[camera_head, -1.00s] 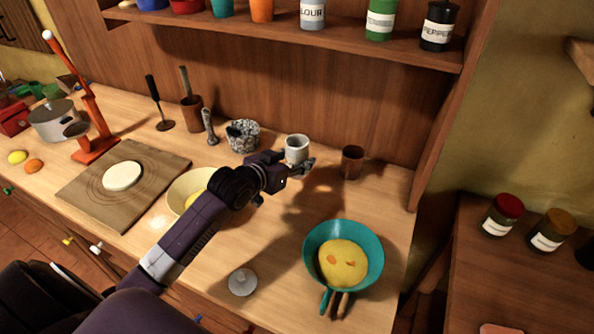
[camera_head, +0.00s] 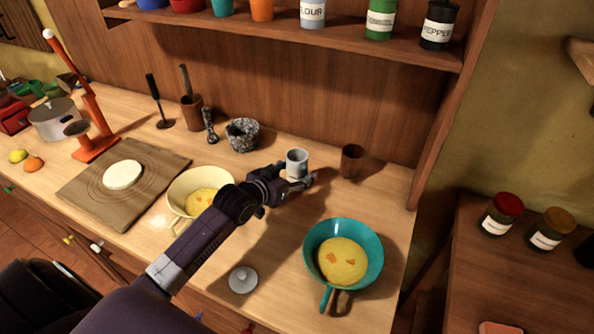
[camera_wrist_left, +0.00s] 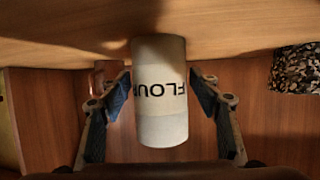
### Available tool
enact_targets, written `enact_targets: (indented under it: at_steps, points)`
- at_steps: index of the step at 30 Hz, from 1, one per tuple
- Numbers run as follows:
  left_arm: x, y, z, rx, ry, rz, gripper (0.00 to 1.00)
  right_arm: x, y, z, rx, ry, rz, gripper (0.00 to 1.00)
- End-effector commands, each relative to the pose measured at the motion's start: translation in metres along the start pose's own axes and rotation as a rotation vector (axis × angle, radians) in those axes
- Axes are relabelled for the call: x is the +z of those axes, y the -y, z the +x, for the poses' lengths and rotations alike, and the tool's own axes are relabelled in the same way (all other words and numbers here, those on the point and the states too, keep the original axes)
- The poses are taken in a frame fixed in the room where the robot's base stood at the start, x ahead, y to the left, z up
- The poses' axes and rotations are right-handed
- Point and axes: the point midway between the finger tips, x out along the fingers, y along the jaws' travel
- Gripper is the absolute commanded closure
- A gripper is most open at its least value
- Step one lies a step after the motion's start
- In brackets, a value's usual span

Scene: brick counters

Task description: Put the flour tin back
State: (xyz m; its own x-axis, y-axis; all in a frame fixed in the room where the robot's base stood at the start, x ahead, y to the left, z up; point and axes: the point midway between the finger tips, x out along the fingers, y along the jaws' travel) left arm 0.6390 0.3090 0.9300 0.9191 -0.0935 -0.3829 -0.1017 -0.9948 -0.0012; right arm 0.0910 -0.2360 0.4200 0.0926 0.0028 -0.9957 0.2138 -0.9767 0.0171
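The flour tin (camera_head: 297,160) is a pale grey-white cylinder near the back of the counter, between the granite mortar and the brown cup. My left gripper (camera_head: 302,182) is at its near side and hides its lower part. In the left wrist view, the tin (camera_wrist_left: 160,115) shows a dark FLOUR label between my left gripper's two fingers (camera_wrist_left: 160,95). The fingers are spread, with a visible gap on each side of it. A similar grey tin (camera_head: 312,14) with a partly cut-off label stands on the shelf above. My right gripper is not in view.
The granite mortar (camera_head: 243,135) stands left of the tin and a brown cup (camera_head: 352,161) right. A teal pan (camera_head: 377,265) and a cream pan (camera_head: 182,190) are nearer. The shelf (camera_head: 400,46) overhangs the back, holding several containers.

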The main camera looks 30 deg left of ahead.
Motion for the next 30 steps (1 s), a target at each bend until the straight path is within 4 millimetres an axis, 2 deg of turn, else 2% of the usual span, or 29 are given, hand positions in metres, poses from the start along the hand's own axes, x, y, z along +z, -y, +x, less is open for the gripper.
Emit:
enact_targets:
  at_steps: [10, 13, 17, 24, 30]
  points:
    - [-0.004, 0.0, -0.002, 0.0, -0.001, 0.0, 0.4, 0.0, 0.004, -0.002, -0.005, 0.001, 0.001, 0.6]
    - [-0.002, 0.001, -0.009, -0.001, -0.001, 0.001, 0.4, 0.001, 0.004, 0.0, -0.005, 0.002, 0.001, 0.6]
    - [-0.001, 0.0, -0.029, 0.001, 0.0, 0.002, 0.4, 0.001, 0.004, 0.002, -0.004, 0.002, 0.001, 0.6]
    - [0.0, 0.0, -0.078, 0.0, 0.002, 0.001, 0.4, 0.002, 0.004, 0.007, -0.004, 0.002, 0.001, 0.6]
    - [-0.001, 0.0, -0.108, 0.0, 0.001, 0.0, 0.4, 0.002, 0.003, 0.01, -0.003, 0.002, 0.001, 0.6]
